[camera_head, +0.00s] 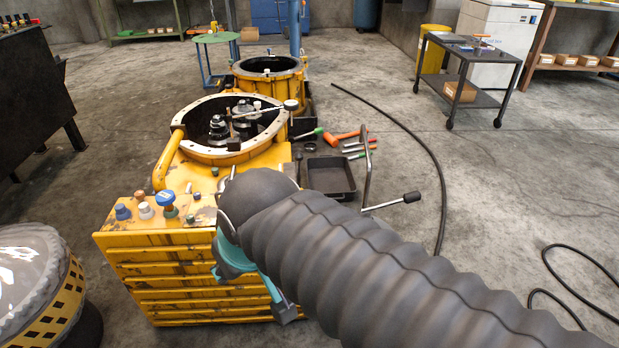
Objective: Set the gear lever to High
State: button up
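A yellow transmission housing (180,268) stands in the middle, its round top open with gears (218,128) inside. A bent metal rod lever with a black grip (410,197) sticks out on the housing's right side; its lower end is hidden behind my arm. A thin rod with a round knob (290,104) also lies across the open top. I cannot tell for sure which is the gear lever, and no High mark is readable. My gripper (262,285), teal with dark tips, is at the housing's front right, mostly hidden by my grey sleeved arm. Its opening and any hold do not show.
Several coloured knobs (165,199) stand on the housing top. A black tray (330,177) and hand tools (345,138) lie at its right. A second yellow housing (282,92) stands behind. A drum (40,275) is at front left.

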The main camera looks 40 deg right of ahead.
aim_at(298, 157)
jog(key=z, duration=0.35)
jog(key=i, duration=0.35)
jog(key=z, duration=0.85)
